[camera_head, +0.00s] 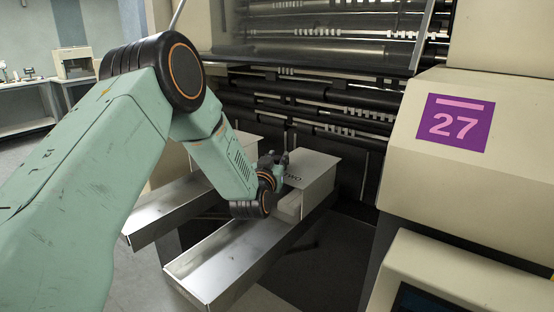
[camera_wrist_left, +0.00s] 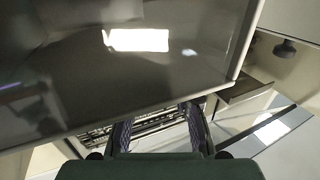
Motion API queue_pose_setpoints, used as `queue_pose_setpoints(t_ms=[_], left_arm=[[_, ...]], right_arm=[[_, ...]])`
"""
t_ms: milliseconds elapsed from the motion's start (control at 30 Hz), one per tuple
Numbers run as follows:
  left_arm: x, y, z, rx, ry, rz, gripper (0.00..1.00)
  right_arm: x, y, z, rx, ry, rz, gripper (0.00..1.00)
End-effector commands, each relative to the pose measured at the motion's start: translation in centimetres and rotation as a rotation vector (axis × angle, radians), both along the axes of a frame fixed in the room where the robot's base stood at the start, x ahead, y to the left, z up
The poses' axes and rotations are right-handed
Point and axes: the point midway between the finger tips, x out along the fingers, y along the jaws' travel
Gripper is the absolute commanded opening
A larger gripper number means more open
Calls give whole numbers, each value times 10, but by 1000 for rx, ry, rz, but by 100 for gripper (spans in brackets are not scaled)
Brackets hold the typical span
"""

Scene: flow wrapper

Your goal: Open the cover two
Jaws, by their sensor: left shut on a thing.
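Cover two (camera_head: 314,166), a pale grey box-like lid marked "TWO", sits at the far end of the nearer metal tray, against the machine. It looks lowered in the head view. My left gripper (camera_head: 274,161) is at its left edge, shut on it, with the contact partly hidden. In the left wrist view my left gripper (camera_wrist_left: 159,128) shows its two dark fingers at the lower edge of a large glossy panel (camera_wrist_left: 60,70); I cannot tell which surface that panel is. My right gripper is not in view.
The nearer tray (camera_head: 225,262) runs toward me, and a second tray (camera_head: 165,208) lies to its left behind my arm. The machine's dark rollers (camera_head: 330,110) stand behind the cover. A beige housing marked 27 (camera_head: 490,165) is on the right. A bench is far left.

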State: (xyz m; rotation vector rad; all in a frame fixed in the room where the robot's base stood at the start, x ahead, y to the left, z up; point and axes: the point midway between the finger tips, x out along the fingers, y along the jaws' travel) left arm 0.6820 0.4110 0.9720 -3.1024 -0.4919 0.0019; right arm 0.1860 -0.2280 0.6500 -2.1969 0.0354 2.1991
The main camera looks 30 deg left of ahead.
Motion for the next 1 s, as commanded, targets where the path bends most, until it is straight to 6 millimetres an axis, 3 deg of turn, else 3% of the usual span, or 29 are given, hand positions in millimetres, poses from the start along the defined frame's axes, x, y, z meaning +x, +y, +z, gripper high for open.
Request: queue_pose_setpoints(t_ms=[133, 667, 1000], left_arm=[[0, 0, 0, 0, 0, 0, 0], [0, 0, 1, 3, -1, 0, 0], [13, -6, 10, 80, -9, -2, 0]], right_arm=[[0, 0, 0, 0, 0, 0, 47], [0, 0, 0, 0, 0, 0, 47], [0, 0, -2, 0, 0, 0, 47]])
